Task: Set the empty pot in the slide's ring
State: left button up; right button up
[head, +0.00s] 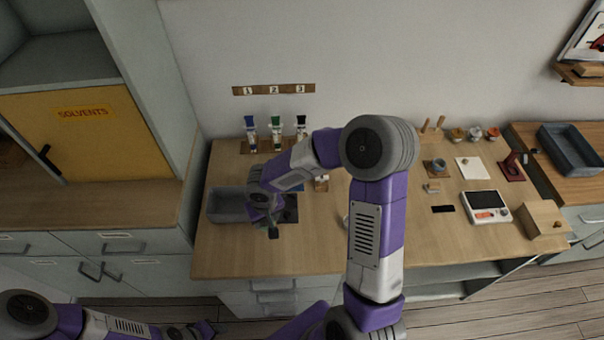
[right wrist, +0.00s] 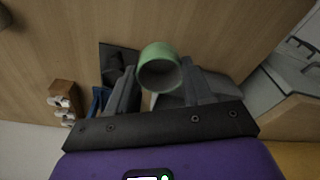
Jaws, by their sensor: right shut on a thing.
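A small green pot (right wrist: 158,66) sits between the fingers of my right gripper (right wrist: 160,88) in the right wrist view. Its round mouth faces the camera and it looks empty inside. In the head view my right gripper (head: 273,230) is over the front left of the table, and I cannot make out the pot there. A dark flat plate (head: 291,208) lies just right of the gripper; it also shows in the right wrist view (right wrist: 117,58), beside the pot. It may be the slide; I cannot make out a ring. My left gripper (head: 203,330) is low at the bottom edge, its fingers unclear.
A grey tray (head: 214,207) stands left of my right gripper. Bottles with blue, green and black caps (head: 276,133) stand at the back wall. A white device (head: 486,206), a wooden box (head: 541,219) and small jars (head: 474,133) occupy the right side. My right arm crosses the table's middle.

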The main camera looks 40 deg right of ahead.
jog(key=w+d+m+h+p, duration=0.1)
jog(key=w+d+m, duration=0.6)
jog(key=d, duration=0.4)
jog(key=shift+s+d+f+b, duration=0.15)
jog(key=shift+f+b, duration=1.05)
jog(key=shift+f, duration=0.95)
jog(key=shift+f+b, duration=1.35)
jog(key=shift+b, duration=1.25)
dwell(0.8)
jog(key=o, duration=1.1)
jog(key=shift+c, duration=0.2)
jog(key=shift+r, duration=0.15)
